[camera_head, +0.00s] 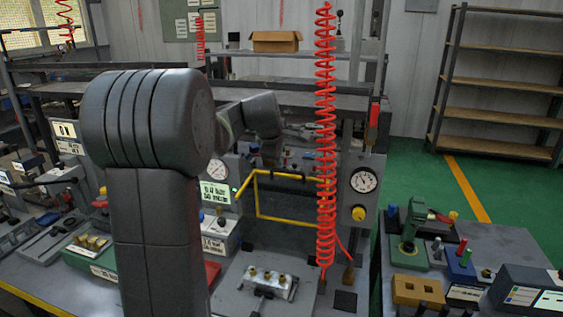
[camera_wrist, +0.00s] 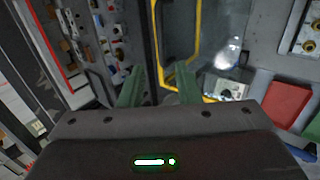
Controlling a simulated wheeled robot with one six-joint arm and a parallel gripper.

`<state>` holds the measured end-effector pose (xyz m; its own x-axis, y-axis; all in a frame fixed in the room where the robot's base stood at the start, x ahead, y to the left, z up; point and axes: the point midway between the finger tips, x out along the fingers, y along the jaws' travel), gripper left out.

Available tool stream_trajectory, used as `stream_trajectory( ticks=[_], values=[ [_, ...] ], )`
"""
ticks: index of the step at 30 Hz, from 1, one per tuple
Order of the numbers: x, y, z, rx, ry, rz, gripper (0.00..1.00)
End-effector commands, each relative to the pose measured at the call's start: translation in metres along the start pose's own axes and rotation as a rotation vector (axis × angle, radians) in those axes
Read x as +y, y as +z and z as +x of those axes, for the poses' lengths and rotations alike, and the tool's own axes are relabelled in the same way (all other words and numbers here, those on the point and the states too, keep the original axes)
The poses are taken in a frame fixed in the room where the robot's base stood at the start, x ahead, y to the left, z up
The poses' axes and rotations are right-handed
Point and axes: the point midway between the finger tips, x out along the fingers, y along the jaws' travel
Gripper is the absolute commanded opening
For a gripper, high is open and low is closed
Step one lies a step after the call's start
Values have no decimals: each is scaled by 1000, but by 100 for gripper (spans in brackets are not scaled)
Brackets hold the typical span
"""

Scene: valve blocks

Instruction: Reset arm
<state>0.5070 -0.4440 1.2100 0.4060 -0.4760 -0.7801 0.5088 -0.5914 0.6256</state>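My arm rises large in the left of the head view, bends at a round grey joint and reaches back over the bench. In the wrist view my gripper (camera_wrist: 158,78) has two green fingers standing apart with nothing between them. In the head view its end is small and partly lost among the bench parts behind the red coiled hose. A metal valve block (camera_head: 268,283) with brass fittings lies on the bench in front of the yellow frame (camera_head: 260,200), away from my gripper. The yellow frame also shows beyond the fingers in the wrist view (camera_wrist: 198,45).
The red coiled hose (camera_head: 325,140) hangs down to the bench, right of my arm. A gauge (camera_head: 363,180) is on the panel behind it. A side table at right holds a green press (camera_head: 410,235) and a tan block (camera_head: 418,290). Green floor is open near the shelf (camera_head: 500,80).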

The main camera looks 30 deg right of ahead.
Motion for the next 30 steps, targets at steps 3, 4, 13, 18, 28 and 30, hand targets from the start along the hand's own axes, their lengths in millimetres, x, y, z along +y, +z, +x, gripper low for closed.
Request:
stream_trajectory(
  ticks=[3, 4, 13, 18, 28, 30],
  values=[
    [0, 0, -5, 0, 0, 0, 30],
    [0, 0, -5, 0, 0, 0, 30],
    [0, 0, -4, 0, 0, 0, 30],
    [0, 0, 8, -1, -2, -1, 30],
    [-1, 0, 63, -1, -5, -1, 30],
    [0, 0, 75, -1, -5, 0, 30]
  ],
)
